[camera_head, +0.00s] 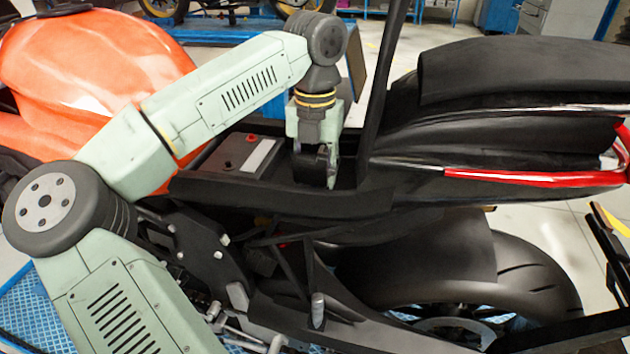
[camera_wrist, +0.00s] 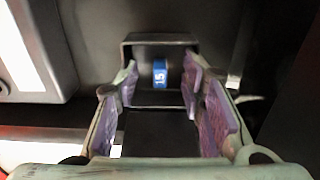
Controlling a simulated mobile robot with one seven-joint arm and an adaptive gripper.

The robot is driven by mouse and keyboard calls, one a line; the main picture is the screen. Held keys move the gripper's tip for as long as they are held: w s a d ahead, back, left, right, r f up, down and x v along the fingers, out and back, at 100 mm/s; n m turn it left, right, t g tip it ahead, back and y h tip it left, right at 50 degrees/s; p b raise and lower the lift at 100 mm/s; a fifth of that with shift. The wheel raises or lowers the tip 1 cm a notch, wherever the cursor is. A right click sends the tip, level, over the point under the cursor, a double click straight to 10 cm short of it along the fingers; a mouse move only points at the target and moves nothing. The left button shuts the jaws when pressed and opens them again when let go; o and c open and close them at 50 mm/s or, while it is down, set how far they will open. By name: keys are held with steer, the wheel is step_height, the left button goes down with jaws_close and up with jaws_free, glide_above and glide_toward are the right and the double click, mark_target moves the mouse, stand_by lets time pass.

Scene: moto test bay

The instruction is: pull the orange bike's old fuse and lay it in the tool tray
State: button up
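The orange bike (camera_head: 95,70) fills the left and middle of the head view, with its seat area open. In the wrist view, a small blue fuse (camera_wrist: 160,72) marked 15 sits upright in a black fuse box (camera_wrist: 160,40). My gripper (camera_wrist: 161,78) is open, its purple-padded fingers on either side of the fuse with a gap to each side. In the head view, my gripper (camera_head: 318,172) points down into the open bay behind the battery; the fuse is hidden there. I cannot make out a tool tray in either view.
The battery (camera_head: 238,157), with a white label and a red terminal, lies left of my gripper; part of it shows in the wrist view (camera_wrist: 40,85). The raised black seat (camera_head: 520,75) and a dark upright panel (camera_head: 384,90) stand close on the right.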

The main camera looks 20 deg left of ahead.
jaws_close()
steer(key=shift+r, duration=0.1)
stand_by(0.8)
steer(key=shift+r+p, duration=1.75)
steer(key=shift+r, duration=1.15)
